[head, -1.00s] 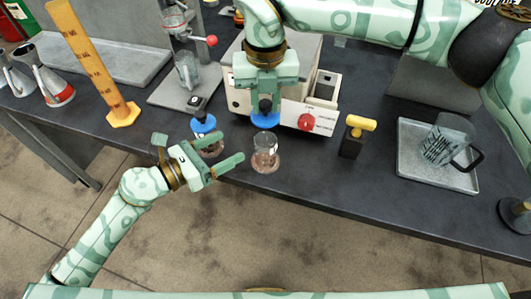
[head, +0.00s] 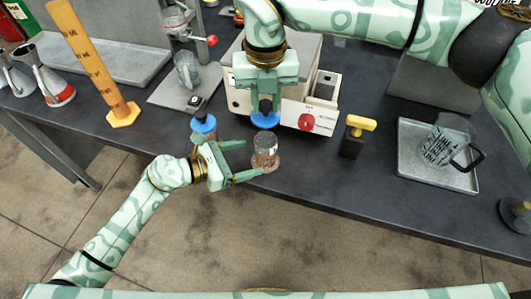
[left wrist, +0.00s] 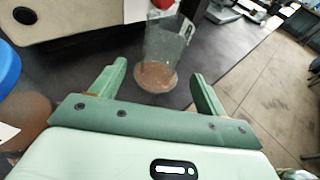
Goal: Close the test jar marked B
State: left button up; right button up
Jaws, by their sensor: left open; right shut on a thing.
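An open clear glass jar (head: 265,148) with brownish liquid stands near the table's front edge; I cannot read its mark. It also shows in the left wrist view (left wrist: 160,50). My left gripper (head: 252,158) is open, its fingers on either side of the jar's near part, with no clear grip. My right gripper (head: 265,98) is shut on a blue lid (head: 265,120) and holds it, in the picture, just above the jar's mouth. A second jar with a blue cap (head: 203,124) stands to the left, partly hidden by my left gripper.
A cream machine with a red knob (head: 306,122) stands behind the jar. A black block with a yellow top (head: 355,135) is to the right, then a tray (head: 410,170) with a glass beaker (head: 450,142). A tall orange cylinder (head: 92,62) stands at left.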

aim_at(265, 153)
pick_arm(q)
jog(key=x, duration=0.6)
jog(key=shift+w+d+f, duration=0.1)
jog(key=shift+d, duration=0.1)
jog(key=c, duration=1.4)
jog(key=shift+c, duration=0.2)
pick_arm(e)
jog(key=shift+f, duration=2.5)
jog(key=shift+f, duration=0.85)
jog(key=shift+f, duration=0.65)
